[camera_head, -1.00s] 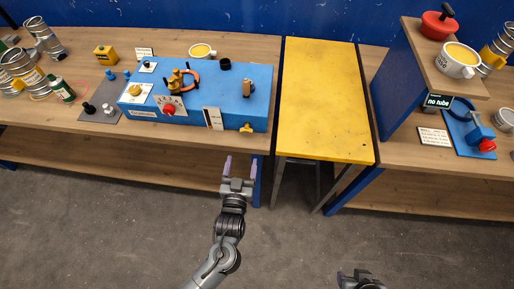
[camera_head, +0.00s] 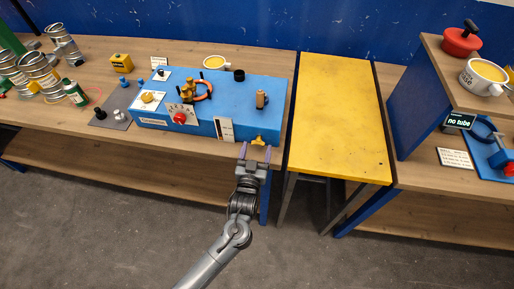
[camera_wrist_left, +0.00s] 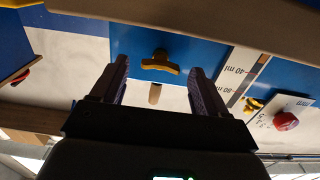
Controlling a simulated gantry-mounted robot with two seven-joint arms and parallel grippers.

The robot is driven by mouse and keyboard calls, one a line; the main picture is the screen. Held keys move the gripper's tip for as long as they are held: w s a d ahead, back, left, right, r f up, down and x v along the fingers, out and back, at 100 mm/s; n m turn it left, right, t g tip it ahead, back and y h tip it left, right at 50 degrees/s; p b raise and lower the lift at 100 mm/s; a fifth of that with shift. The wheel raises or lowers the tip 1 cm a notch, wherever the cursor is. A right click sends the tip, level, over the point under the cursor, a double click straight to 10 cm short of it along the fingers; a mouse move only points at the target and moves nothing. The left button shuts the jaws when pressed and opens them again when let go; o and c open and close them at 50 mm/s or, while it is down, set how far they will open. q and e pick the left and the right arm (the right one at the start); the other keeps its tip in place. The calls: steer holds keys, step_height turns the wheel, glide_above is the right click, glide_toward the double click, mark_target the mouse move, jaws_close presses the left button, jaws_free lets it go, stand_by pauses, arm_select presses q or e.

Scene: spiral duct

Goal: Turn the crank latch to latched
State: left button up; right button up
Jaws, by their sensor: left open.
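The blue box (camera_head: 225,93) stands on the left wooden bench. A small yellow handle (camera_head: 258,141), which I take for the crank latch, sits low on its front face near the right end. In the left wrist view the handle (camera_wrist_left: 160,62) is a short, slightly bent bar on a round hub, lying roughly crosswise against the blue face. My left gripper (camera_head: 256,151) is open and empty just in front of the handle. In the left wrist view its fingers (camera_wrist_left: 159,70) flank the handle on both sides; I see no contact. My right gripper is out of view.
A white scale plate (camera_head: 224,129) and a red knob (camera_head: 180,118) are on the box front, left of the handle. A tan peg (camera_head: 262,99) stands on top. The bench edge lies close to my gripper. A yellow table (camera_head: 340,120) stands to the right.

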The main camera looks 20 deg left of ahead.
arm_select(q)
steer(key=shift+w+a, duration=0.15)
steer(key=shift+w, duration=0.55)
